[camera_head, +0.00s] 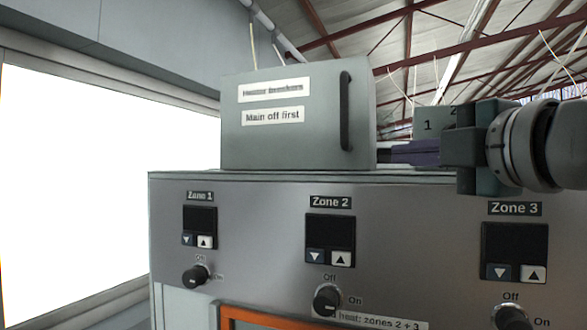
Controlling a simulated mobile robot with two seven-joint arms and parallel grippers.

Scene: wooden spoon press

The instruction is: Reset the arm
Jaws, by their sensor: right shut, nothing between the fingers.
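My right arm comes in from the right edge. My right gripper (388,153) points left, with its purple-grey fingers shut and empty. Its fingertips show beside the right side of the grey box (300,142) that stands on top of the control cabinet. I cannot tell whether they touch the box. The box has a dark vertical handle (346,112) and a label reading "Main off first". My left gripper is not in view.
The cabinet's front panel (260,215) carries displays and black knobs for Zone 1 (195,276), Zone 2 (326,299) and Zone 3 (511,318). A grey numbered part (428,124) is partly hidden behind my gripper. An orange frame (270,314) shows below.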

